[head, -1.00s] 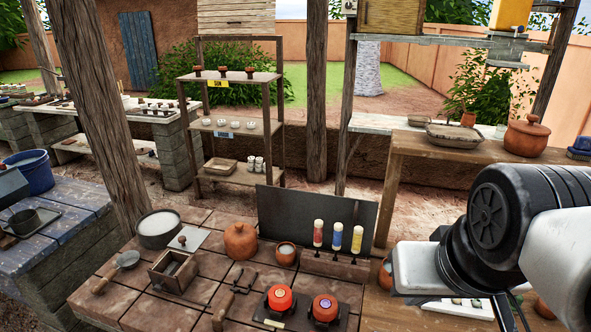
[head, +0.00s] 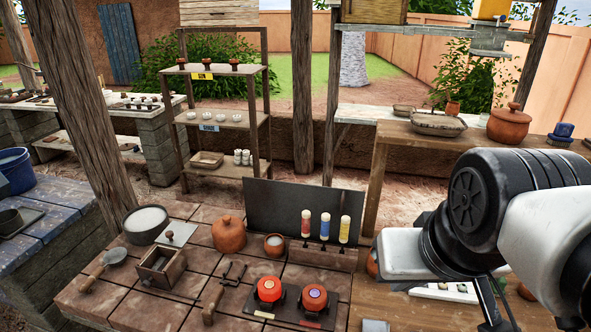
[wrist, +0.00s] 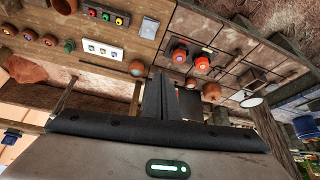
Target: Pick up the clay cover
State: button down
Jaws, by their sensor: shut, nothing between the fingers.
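A rounded terracotta piece with a small knob on top (head: 228,235) stands on the tiled table; it looks like the clay cover. I cannot tell whether it is a cover alone or a lidded pot. It seems to show in the wrist view (wrist: 212,91), to the right of my gripper. A lidded clay pot (head: 508,125) stands on the wooden table at the right. My gripper (wrist: 168,80) is shut and empty, apart from both. In the head view its fingers are hidden by my arm.
A small clay pot (head: 274,244) stands close beside the knobbed piece, before a dark upright panel (head: 275,205). Three coloured bottles (head: 325,226), a red knob unit (head: 269,290) and a wooden box (head: 160,270) surround it. A wooden post (head: 75,110) rises at the left.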

aim_at(228, 233)
jog(key=j, duration=1.05)
jog(key=j+z, duration=0.1)
jog(key=j, duration=0.95)
jog(key=k+j, duration=0.1)
jog(key=j, duration=0.95)
jog(key=i+l+z, duration=0.1)
jog(key=z, duration=1.2)
jog(key=i+j, duration=0.1)
jog(key=i, duration=0.2)
